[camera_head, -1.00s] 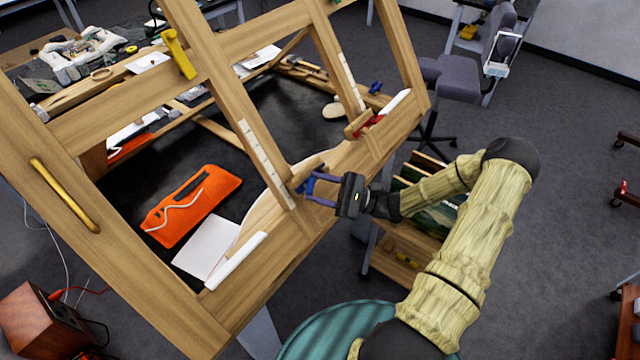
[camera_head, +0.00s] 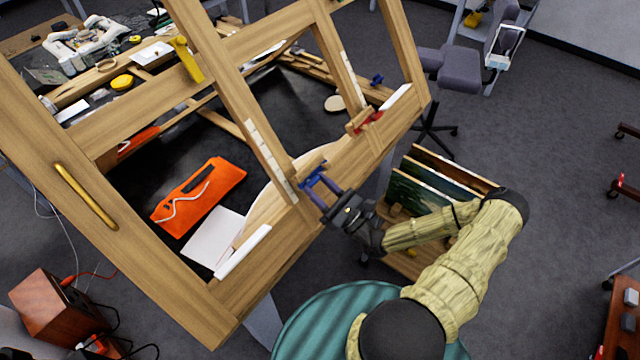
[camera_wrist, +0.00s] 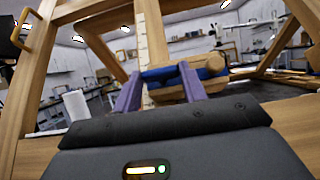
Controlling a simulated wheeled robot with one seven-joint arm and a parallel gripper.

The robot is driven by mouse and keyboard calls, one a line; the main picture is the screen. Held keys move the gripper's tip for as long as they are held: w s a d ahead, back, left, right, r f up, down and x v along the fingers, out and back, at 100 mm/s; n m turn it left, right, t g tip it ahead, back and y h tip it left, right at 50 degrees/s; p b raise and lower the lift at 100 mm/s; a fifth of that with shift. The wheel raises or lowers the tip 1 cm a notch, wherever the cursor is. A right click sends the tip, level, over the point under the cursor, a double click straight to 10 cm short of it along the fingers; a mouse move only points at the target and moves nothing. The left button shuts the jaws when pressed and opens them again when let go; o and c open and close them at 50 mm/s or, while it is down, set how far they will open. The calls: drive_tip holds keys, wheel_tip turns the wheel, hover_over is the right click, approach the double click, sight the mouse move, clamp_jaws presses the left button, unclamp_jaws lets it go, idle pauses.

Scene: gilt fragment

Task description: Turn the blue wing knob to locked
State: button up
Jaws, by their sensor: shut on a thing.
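The blue wing knob (camera_wrist: 161,74) sits on a wooden block against the frame's lower rail, between the two purple fingers of my gripper (camera_wrist: 160,88) in the wrist view. In the head view my gripper (camera_head: 315,182) reaches the lower rail (camera_head: 285,235) from the right, its fingers closed around the knob. The fingers and the dark wrist slant up and to the left there. The fingers partly cover the knob, and I cannot read any locked mark.
A red knob (camera_head: 371,119) sits farther along the rail, and another blue knob (camera_head: 377,79) lies beyond it. A yellow handle (camera_head: 187,60) and a brass handle (camera_head: 85,197) are on the frame. A picture rack (camera_head: 455,170) stands right of the frame.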

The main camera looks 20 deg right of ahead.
idle(0.3)
drive_tip(key=o, duration=1)
drive_tip(key=b+v, duration=0.7)
drive_tip(key=v, duration=1)
drive_tip(key=shift+s+d, duration=0.15)
